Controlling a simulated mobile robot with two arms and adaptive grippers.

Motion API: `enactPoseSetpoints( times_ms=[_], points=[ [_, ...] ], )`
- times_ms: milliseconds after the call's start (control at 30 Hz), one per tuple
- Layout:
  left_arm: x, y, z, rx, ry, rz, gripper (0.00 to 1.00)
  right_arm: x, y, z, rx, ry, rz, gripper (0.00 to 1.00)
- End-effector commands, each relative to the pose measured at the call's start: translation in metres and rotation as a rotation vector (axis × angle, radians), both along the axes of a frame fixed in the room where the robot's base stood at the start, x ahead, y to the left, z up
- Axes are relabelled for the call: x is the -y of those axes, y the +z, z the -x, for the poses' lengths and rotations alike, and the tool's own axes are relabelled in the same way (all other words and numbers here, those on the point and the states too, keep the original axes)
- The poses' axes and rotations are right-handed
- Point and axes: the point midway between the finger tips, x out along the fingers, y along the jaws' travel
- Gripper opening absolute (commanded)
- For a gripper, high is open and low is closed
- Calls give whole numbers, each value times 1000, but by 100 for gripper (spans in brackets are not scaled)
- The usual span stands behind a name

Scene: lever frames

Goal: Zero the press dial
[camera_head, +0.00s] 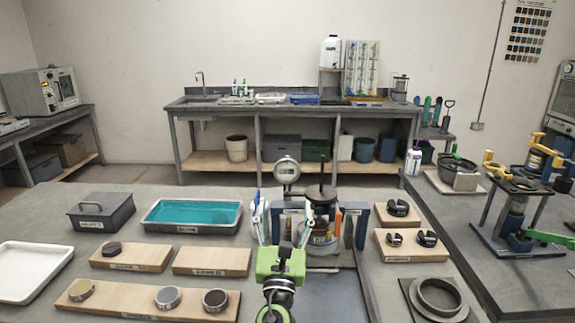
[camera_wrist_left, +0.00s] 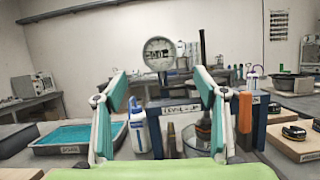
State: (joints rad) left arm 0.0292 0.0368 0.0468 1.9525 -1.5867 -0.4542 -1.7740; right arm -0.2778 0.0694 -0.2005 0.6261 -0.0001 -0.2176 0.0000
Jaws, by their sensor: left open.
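The press dial (camera_head: 286,170) is a round gauge with a pale face, standing above the bench on a press. In the left wrist view the dial (camera_wrist_left: 158,54) is ahead, above and between the fingertips. The press (camera_head: 320,195) has a dark round top piece and a column, partly hidden by my arm. My left gripper (camera_head: 282,208) has a green body and is in front of the press, below the dial. In the left wrist view my left gripper (camera_wrist_left: 160,85) is open with nothing between its fingers, apart from the dial. My right gripper is not in view.
A black ring on a plate (camera_head: 438,297) and wooden holders (camera_head: 411,257) are to the right. A blue-framed rack (camera_wrist_left: 259,112) stands close behind the fingers.

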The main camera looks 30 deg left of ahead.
Motion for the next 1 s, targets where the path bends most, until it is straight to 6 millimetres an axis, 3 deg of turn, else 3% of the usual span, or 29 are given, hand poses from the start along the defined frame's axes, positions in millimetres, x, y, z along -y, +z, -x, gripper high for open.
enactPoseSetpoints(
  times_ms=[333,633,1000],
  points=[
    [-32,29,-52,4,2,2,65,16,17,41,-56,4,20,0],
    [-56,47,-94,3,1,4,65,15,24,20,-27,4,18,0],
    [-63,51,-105,2,1,3,65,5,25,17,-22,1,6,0]
  ],
)
